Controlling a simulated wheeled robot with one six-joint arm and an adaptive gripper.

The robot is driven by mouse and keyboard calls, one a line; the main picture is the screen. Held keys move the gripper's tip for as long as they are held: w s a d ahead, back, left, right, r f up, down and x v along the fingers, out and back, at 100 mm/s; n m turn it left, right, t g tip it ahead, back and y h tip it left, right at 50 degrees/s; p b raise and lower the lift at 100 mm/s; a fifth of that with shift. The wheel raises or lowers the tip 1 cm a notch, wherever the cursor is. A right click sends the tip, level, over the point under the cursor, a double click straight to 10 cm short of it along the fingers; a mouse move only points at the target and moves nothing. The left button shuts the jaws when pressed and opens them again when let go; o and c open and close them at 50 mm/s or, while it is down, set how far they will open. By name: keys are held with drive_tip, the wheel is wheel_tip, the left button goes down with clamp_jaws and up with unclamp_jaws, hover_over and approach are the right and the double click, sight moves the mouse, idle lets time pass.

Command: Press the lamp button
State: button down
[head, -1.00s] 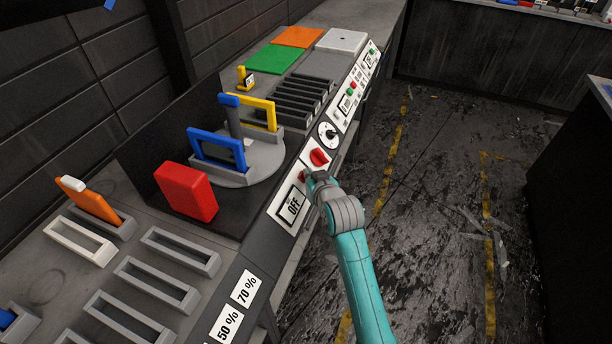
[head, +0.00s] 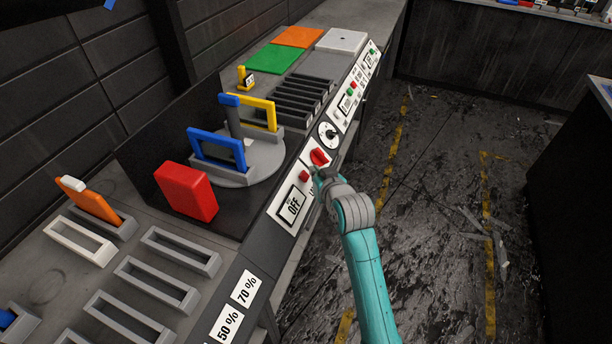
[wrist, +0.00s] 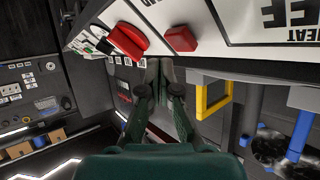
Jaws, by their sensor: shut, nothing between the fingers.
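A square red button (head: 304,176) sits on the white sloped control panel, between the OFF display (head: 291,207) and a red rotary knob (head: 319,157). I cannot read a lamp label beside it. The button also shows in the wrist view (wrist: 180,39), with the knob (wrist: 128,40) to its left. My gripper (head: 318,173) is shut and empty, just to the right of the button and below the knob in the head view. In the wrist view its closed fingertips (wrist: 157,66) lie below the knob and button and appear apart from both.
A black dial (head: 329,135) and more buttons continue up the panel. The floor to the right is open.

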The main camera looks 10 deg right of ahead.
drive_tip(key=shift+s+d+r, duration=0.45)
drive_tip(key=shift+d+r, duration=0.15)
drive_tip(key=shift+r, duration=0.15)
drive_tip(key=shift+s+d+r, duration=0.45)
drive_tip(key=shift+d+r, duration=0.15)
drive_tip(key=shift+r, duration=0.1)
drive_tip(key=s+f+h, duration=0.1)
drive_tip(key=s+f, duration=0.6)
drive_tip(key=s, duration=0.6)
drive_tip(key=s+f, duration=0.7)
drive_tip(key=s, duration=0.7)
drive_tip(key=s+r, duration=0.4)
drive_tip(key=s, duration=0.8)
drive_tip(key=s+a+r+t, duration=0.1)
drive_tip(key=s+r, duration=0.3)
drive_tip(key=s, duration=0.9)
drive_tip(key=shift+a+r, duration=0.15)
drive_tip(key=shift+a, duration=0.05)
